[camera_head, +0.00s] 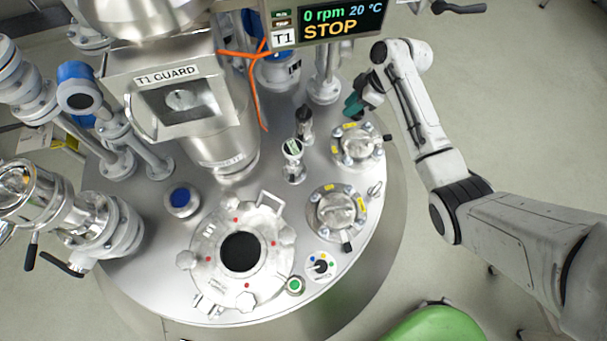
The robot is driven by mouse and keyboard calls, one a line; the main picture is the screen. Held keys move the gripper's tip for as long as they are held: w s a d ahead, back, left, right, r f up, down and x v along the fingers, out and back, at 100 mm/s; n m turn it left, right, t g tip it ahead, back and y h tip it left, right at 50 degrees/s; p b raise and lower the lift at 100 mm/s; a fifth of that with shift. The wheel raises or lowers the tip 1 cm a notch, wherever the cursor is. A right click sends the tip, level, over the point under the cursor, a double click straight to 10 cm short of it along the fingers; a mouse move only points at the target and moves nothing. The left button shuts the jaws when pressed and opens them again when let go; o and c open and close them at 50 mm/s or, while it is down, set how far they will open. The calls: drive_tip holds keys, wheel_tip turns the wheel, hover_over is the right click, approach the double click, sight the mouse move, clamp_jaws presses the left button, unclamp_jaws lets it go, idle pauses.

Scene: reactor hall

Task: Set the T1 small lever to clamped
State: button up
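The T1 reactor top (385,215) is a round steel plate under a label reading T1. Small black-tipped levers stick out from two bolted round sight ports: one (387,138) at the right of the upper port (357,146), one (347,247) at the bottom of the lower port (337,212). A small metal lever or wing piece (375,189) is near the plate's right edge. I cannot tell which is the small lever or its setting. My gripper (354,106), dark and teal, is just above and beyond the upper port; its fingers are too small to read.
An open round hatch (240,290) with clamps is at the front. A selector knob (320,266) with coloured dots and a green button (295,286) are beside it. The T1 guard housing (220,120), pipes and an orange cable (254,85) stand left of my gripper. The display reads STOP.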

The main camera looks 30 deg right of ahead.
drive_tip(key=a+m, duration=0.1)
drive_tip(key=a, duration=0.1)
drive_tip(key=a+m, duration=0.1)
drive_tip(key=a, duration=0.1)
drive_tip(key=a+f+m+y, duration=0.1)
drive_tip(key=a, duration=0.1)
drive_tip(key=shift+s+m+t, duration=0.3)
drive_tip(key=shift+m, duration=0.1)
drive_tip(key=c, duration=0.3)
drive_tip(key=a+m, duration=0.1)
drive_tip(key=s+a+m, duration=0.1)
drive_tip(key=s+a+f+m+y, duration=0.1)
drive_tip(key=m, duration=0.1)
drive_tip(key=shift+s+a+f+t, duration=0.1)
drive_tip(key=shift+s+a+t, duration=0.15)
drive_tip(key=shift+a+t, duration=0.05)
clamp_jaws()
drive_tip(key=s+a+f+m, duration=0.2)
drive_tip(key=s+f+m, duration=0.1)
drive_tip(key=s+m, duration=0.5)
drive_tip(key=shift+s+m, duration=0.4)
drive_tip(key=shift+s, duration=0.05)
drive_tip(key=shift+f, duration=0.15)
